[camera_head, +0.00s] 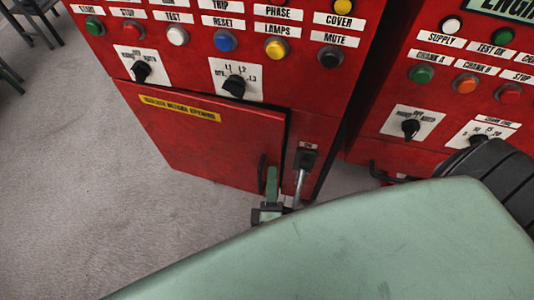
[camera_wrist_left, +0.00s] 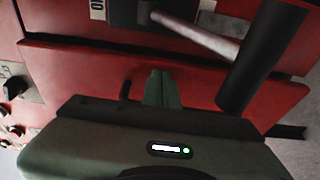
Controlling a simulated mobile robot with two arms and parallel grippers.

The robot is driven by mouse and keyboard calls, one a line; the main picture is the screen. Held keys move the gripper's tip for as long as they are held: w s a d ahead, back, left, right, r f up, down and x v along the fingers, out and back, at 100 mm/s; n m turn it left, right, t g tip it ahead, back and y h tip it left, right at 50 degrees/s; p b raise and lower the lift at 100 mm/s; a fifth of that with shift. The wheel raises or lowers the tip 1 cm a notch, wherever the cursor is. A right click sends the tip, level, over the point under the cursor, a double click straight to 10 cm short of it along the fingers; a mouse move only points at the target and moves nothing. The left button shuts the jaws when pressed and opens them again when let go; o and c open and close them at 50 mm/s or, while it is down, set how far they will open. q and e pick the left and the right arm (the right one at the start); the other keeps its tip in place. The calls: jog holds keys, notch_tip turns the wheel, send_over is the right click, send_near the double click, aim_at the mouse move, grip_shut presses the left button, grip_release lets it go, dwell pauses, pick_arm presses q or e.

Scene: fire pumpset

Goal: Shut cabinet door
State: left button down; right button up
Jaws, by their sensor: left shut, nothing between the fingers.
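The red cabinet door (camera_head: 200,140) with a yellow label is on the lower part of the left cabinet. A narrow dark gap shows along its right edge, so it looks slightly ajar. Its black handle (camera_head: 262,168) is near that edge, and a small dark upright bar in the left wrist view (camera_wrist_left: 125,89) looks like it. My left gripper (camera_head: 272,172) is shut and empty, its green fingers just right of the handle, close to the door edge. They also show in the left wrist view (camera_wrist_left: 161,82); contact cannot be told. My right gripper is not in view.
A lever switch (camera_head: 300,178) stands just right of my left gripper; its black grip (camera_wrist_left: 262,60) is close in the left wrist view. Knobs and buttons (camera_head: 225,40) fill the panel above. A second red cabinet (camera_head: 455,95) is at right.

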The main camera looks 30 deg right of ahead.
pick_arm(q)
jog(key=shift+s, duration=0.15)
jog(key=b+v, duration=0.1)
jog(key=v, duration=0.6)
jog(key=shift+s+a, duration=0.25)
